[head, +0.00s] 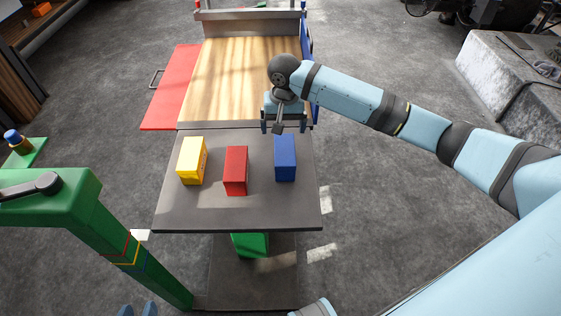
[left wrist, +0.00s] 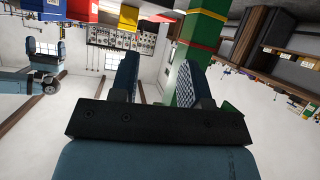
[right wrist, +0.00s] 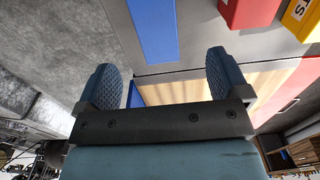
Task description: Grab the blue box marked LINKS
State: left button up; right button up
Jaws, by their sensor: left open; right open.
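The blue box (head: 285,158) stands upright on the grey table end (head: 240,215), at the right of a row with a red and a yellow box. No lettering on it is readable. My right gripper (head: 284,124) is open and empty, just beyond the blue box's far side and apart from it. In the right wrist view, the blue box (right wrist: 155,30) lies ahead, beyond the open fingers (right wrist: 163,70). My left gripper (head: 136,309) is open and empty low at the left, its fingertips only showing; they also show in the left wrist view (left wrist: 160,75).
The red box (head: 236,170) stands left of the blue one with a gap, and the yellow box (head: 191,160) farther left. A wooden belt surface (head: 235,75) lies beyond the table end. A green post (head: 130,250) with coloured bands stands near my left gripper.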

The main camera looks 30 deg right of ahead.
aim_at(285, 149)
jog(key=shift+w+d+f, duration=0.1)
jog(key=shift+d+f, duration=0.15)
jog(key=shift+f, duration=0.1)
notch_tip(285, 149, down, 8)
jog(key=shift+r+b, duration=0.1)
jog(key=shift+b, duration=1.15)
jog(key=f, duration=0.1)
jog(key=f+b, duration=0.1)
jog(key=f, duration=0.1)
jog(key=f+b, duration=0.1)
jog(key=shift+w+d+f, duration=0.25)
jog(key=shift+d+f, duration=0.05)
jog(key=shift+f, duration=0.2)
pick_arm(q)
jog(key=d+r, duration=0.1)
jog(key=w+r+t+h, duration=0.1)
jog(key=w+d+r+t, duration=0.1)
jog(key=shift+d+r+h, duration=0.3)
jog(key=shift+r+h, duration=0.05)
jog(key=shift+h, duration=0.05)
pick_arm(e)
jog(key=shift+c, duration=0.4)
jog(key=c, duration=1.3)
